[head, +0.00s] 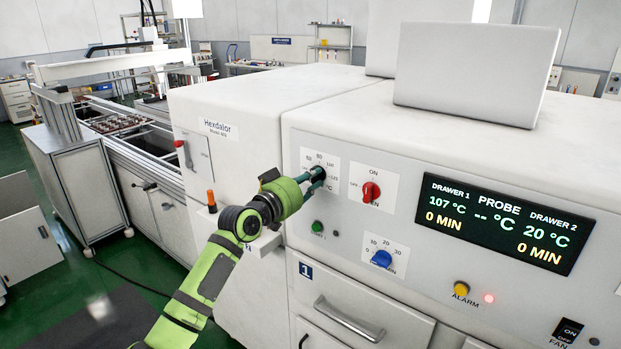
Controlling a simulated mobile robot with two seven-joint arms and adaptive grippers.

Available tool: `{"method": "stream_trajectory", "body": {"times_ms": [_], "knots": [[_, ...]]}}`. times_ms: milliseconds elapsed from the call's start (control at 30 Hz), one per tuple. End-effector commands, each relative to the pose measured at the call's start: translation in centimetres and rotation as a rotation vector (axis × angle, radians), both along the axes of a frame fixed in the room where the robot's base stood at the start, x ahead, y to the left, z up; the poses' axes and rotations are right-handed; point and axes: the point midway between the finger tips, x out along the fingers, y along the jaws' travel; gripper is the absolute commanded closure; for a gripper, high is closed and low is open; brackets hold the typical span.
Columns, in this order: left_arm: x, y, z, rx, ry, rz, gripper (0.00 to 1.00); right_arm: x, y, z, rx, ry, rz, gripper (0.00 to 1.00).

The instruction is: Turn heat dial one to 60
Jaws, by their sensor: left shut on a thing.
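Heat dial one (319,173) is a dark knob on a white scale plate at the upper left of the white machine's front panel. The plate shows several numbers, with 80 at the top and 60 at the upper left. My left gripper (316,177) is shut on the dial, coming from the left. Its fingers cover much of the knob and the lower left of the scale, so I cannot tell where the dial points. My right gripper is not in view.
A red switch (371,192) sits close to the right of the dial, with a blue timer dial (381,259) and a green button (317,227) below. The display (504,222) reads 107 °C for drawer 1. A drawer handle (348,319) sticks out low on the front.

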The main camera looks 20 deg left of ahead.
Motion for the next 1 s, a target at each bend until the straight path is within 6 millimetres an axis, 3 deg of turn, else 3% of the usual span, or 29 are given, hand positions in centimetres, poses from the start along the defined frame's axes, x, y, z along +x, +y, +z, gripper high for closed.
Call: {"method": "stream_trajectory", "body": {"times_ms": [500,1000], "knots": [[0.0,0.0,0.2,-0.429,0.159,0.000,1.00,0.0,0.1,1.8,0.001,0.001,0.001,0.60],[0.0,0.0,0.1,-0.611,0.226,-0.001,1.00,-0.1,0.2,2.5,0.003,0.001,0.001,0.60]]}}
